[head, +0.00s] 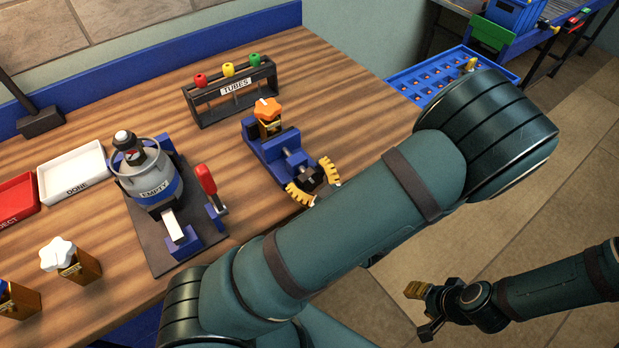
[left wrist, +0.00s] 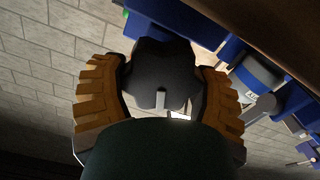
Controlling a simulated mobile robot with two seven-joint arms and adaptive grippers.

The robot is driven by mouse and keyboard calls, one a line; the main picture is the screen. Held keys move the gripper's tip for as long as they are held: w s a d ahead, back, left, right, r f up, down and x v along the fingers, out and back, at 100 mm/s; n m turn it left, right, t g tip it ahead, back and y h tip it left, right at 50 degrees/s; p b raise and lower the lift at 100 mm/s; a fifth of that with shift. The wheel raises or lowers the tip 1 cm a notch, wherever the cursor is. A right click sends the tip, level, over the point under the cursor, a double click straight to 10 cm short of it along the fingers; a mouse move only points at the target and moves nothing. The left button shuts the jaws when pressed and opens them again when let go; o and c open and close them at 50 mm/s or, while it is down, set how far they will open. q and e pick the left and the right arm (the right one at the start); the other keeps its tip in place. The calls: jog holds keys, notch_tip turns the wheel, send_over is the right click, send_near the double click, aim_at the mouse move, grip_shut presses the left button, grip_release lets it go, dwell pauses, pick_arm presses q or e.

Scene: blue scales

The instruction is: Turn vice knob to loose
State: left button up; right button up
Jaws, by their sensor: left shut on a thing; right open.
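The blue vice (head: 270,152) sits near the front edge of the wooden bench, with an orange-topped brown block (head: 267,112) at its far end. Its black knob (head: 309,180) faces the front edge. My left gripper (head: 314,183) has its yellow ribbed fingers on either side of the knob and is shut on it. In the left wrist view the dark knob (left wrist: 160,70) fills the space between the two fingers. My right gripper (head: 420,308) is open and empty, low over the floor, away from the bench.
A "TUBES" rack (head: 232,92) stands behind the vice. A canister labelled "EMPTY" (head: 150,180) stands on a dark plate with a red-handled clamp (head: 207,182). A white "DONE" tray (head: 75,174) is at left. A blue tray (head: 405,86) is at right.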

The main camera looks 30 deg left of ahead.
pick_arm(q)
jog(key=n, duration=0.1)
jog(key=n+b, duration=0.1)
jog(key=n, duration=0.1)
jog(key=n+b, duration=0.1)
jog(key=shift+s+f, duration=0.1)
jog(key=shift+f, duration=0.15)
jog(key=shift+n+b, duration=1)
jog(key=shift+n, duration=0.6)
jog(key=o, duration=1.2)
jog(key=shift+s, duration=0.1)
jog(key=shift+v, duration=4)
jog(key=shift+r, duration=0.1)
